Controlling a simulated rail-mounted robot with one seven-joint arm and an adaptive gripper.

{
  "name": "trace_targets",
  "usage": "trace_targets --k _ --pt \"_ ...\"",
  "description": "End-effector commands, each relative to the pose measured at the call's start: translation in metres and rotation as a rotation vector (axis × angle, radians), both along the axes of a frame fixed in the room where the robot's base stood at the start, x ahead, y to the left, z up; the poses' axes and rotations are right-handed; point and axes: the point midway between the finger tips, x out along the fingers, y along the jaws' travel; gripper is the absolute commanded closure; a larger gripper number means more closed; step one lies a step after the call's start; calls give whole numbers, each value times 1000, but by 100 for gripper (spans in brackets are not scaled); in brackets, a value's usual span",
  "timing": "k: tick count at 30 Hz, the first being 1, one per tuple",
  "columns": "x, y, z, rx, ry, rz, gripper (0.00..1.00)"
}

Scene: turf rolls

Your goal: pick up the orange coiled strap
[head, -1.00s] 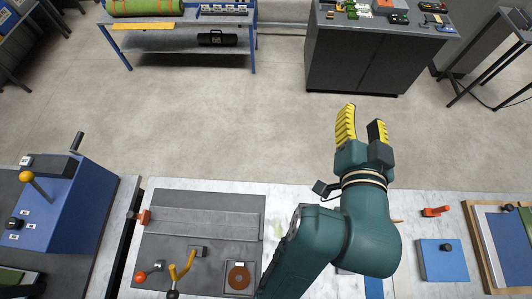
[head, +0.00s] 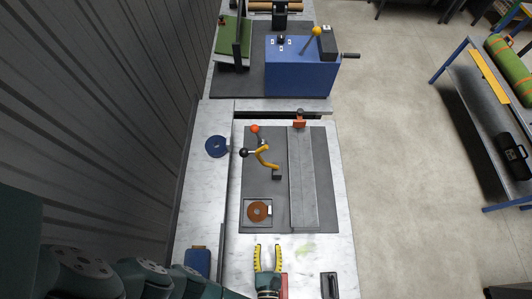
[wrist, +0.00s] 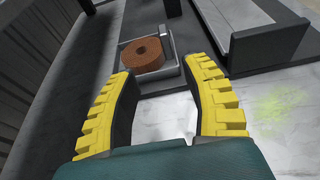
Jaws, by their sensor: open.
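The orange coiled strap (head: 257,211), a brownish-orange ring with a hole in its middle, lies flat in a small square grey tray (head: 247,224) on the dark plate. It also shows in the wrist view (wrist: 141,54), ahead of and between the fingertips. My gripper (head: 267,249) has yellow ribbed fingers spread apart with nothing between them. In the head view it is just below the tray in the picture, pointing toward it. In the wrist view the gripper (wrist: 160,70) appears short of the coil, not touching it.
A bent yellow lever (head: 266,158) with red and black knobs stands beyond the tray. A raised grey bar (head: 302,180) runs to its right. A blue coil (head: 216,146) lies left on the marble bench. A blue box (head: 300,68) stands farther back.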

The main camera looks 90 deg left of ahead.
Motion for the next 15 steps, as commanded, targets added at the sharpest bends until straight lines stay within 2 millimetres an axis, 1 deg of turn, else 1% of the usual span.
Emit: trace_targets --k 1,3,9,12,15 --pt "-2 12 -3 2 3 7 52" --pt "-2 29 -8 1 3 10 52" --pt "-2 73 -22 -2 1 9 52" --pt "-2 87 -27 -2 0 5 52" --pt "0 95 -28 -2 -1 3 52"
